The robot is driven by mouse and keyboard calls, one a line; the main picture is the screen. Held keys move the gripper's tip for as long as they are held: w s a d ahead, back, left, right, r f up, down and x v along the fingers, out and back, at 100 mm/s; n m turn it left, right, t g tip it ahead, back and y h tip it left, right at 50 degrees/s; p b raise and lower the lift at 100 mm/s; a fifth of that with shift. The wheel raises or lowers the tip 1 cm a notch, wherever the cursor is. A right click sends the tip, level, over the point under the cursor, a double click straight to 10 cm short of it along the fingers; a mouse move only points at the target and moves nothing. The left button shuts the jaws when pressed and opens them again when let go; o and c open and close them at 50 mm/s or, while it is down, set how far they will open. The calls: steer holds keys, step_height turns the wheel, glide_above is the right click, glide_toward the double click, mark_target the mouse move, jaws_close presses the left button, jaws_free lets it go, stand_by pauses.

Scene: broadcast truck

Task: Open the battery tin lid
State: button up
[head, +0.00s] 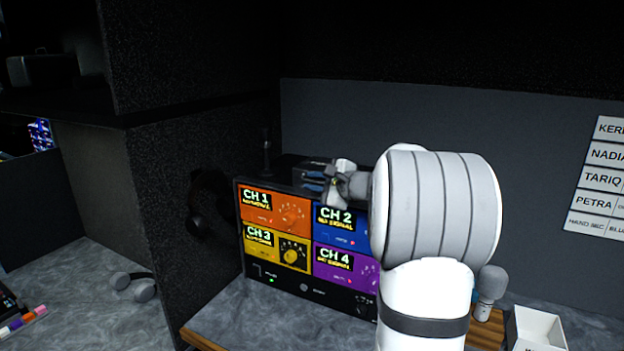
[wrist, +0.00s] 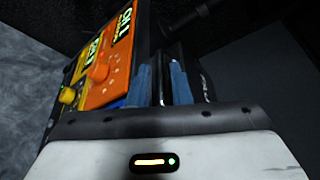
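My gripper (head: 313,181) is at the top of the four-channel unit, near its back, with blue fingertips pointing left. I cannot make out a lid or whether anything touches the fingers.
The channel unit (head: 290,211) has orange, blue, yellow and purple panels and stands on a grey counter (head: 225,318). A black upright stick (head: 266,150) rises behind it. Headphones (head: 205,200) hang on the left partition. A microphone (head: 490,285) and white box (head: 538,330) stand right.

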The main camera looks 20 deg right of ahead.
steer(key=shift+w+a+f, duration=0.1)
steer(key=shift+w, duration=0.25)
steer(key=shift+c, duration=0.5)
jaws_close()
